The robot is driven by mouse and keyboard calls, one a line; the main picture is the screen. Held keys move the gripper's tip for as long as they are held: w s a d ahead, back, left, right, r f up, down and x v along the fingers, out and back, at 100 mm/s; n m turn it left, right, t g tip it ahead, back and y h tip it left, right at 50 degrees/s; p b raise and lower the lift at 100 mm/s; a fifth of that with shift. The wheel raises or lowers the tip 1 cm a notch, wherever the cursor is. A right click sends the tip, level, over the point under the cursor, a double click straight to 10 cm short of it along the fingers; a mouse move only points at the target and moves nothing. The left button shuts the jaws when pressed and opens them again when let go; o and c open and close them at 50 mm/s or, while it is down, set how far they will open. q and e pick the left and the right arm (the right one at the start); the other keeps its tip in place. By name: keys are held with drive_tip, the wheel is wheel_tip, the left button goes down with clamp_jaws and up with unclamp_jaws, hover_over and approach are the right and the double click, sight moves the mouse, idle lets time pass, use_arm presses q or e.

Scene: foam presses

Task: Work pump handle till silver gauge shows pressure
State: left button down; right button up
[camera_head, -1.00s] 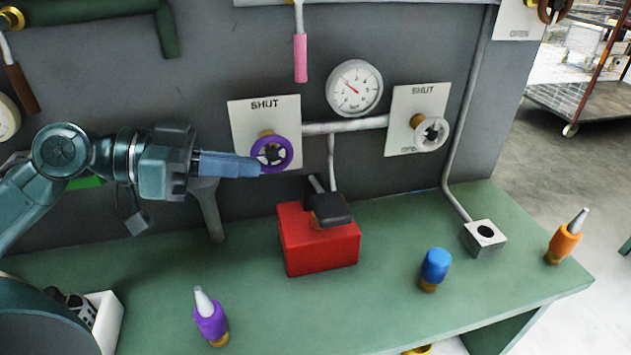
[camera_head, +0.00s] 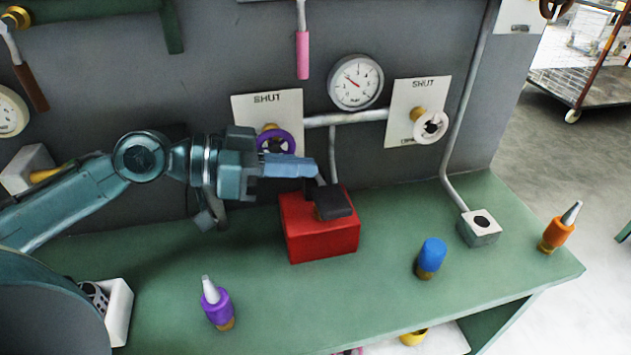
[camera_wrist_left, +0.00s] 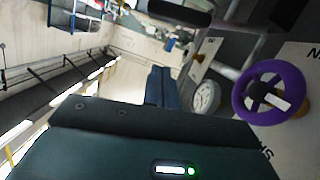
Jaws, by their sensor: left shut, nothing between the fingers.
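The pump is a red box (camera_head: 322,238) on the green bench with a black handle pad (camera_head: 333,204) on top. The silver-rimmed gauge (camera_head: 356,82) is on the grey wall above it, its needle pointing up and left; it also shows in the left wrist view (camera_wrist_left: 205,98). My left gripper (camera_head: 316,168) is shut and empty, its blue fingers pointing right, just above and behind the handle pad. I cannot tell whether they touch the handle's arm. The fingers also show in the left wrist view (camera_wrist_left: 160,88). My right gripper is not in view.
Behind my gripper is a purple valve wheel (camera_head: 276,142) on a SHUT plate. A white wheel (camera_head: 431,127) sits on another SHUT plate to the right. Purple (camera_head: 217,307), blue (camera_head: 431,256) and orange (camera_head: 557,230) nozzle pieces stand on the bench. A grey block (camera_head: 480,228) is at right.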

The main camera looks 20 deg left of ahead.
sight(316, 201)
use_arm(q)
drive_tip(key=d+f, duration=0.1)
drive_tip(key=w+d+f+p, duration=0.1)
drive_tip(key=f, duration=0.1)
drive_tip(key=shift+d+f, duration=0.15)
drive_tip(key=shift+d, duration=0.15)
drive_tip(key=shift+f, duration=0.7)
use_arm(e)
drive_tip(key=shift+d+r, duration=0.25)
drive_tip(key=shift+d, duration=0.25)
